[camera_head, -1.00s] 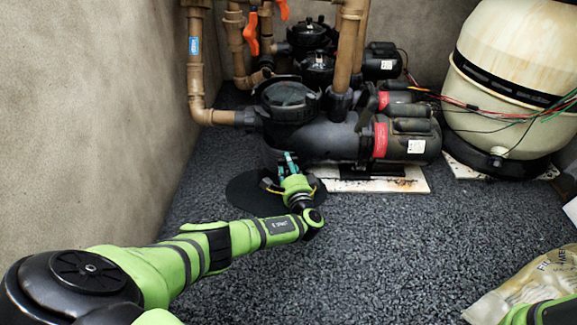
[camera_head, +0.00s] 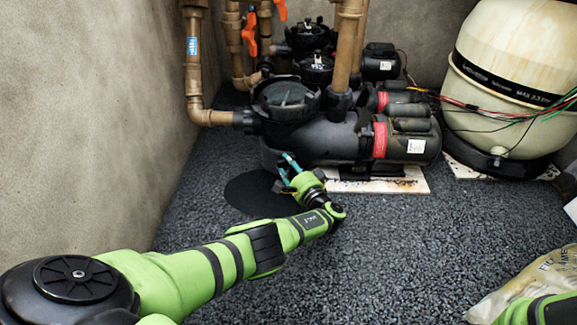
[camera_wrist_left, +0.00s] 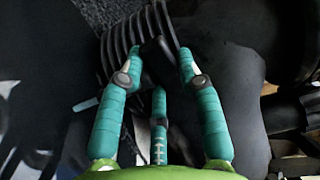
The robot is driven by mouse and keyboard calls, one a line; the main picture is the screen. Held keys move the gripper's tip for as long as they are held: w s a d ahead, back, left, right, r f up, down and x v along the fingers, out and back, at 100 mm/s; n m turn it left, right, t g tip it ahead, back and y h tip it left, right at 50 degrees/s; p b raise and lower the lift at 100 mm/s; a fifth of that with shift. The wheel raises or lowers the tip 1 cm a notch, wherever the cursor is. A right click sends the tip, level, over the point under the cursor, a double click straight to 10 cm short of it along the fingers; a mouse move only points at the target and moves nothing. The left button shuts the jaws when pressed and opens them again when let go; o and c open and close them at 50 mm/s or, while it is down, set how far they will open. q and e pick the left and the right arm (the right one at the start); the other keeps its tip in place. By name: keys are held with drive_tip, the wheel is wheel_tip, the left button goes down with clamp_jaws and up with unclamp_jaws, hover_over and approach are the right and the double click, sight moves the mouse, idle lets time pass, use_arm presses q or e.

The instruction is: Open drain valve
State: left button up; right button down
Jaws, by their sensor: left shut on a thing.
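My left gripper (camera_head: 286,168) reaches the low front of this pump, below the lid. In the left wrist view its teal fingers (camera_wrist_left: 158,62) are closed around a small dark part (camera_wrist_left: 157,58), seemingly the drain valve, beside a ribbed black body (camera_wrist_left: 125,45). The valve is too small and covered to make out in the head view. My right gripper is out of view; only a bit of green arm shows at the bottom right.
Brown pipes (camera_head: 193,70) with orange valve handles rise behind the pump. A beige filter tank (camera_head: 510,70) with loose wires stands at the right. A bag (camera_head: 530,285) lies at the front right. The gravel (camera_head: 400,250) in front is clear.

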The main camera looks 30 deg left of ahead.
use_arm(q)
drive_tip(key=o, duration=1.1)
drive_tip(key=shift+o, duration=0.2)
drive_tip(key=shift+a+m+t+h, duration=0.15)
drive_tip(key=shift+m+t+h, duration=0.3)
drive_tip(key=shift+t, duration=0.25)
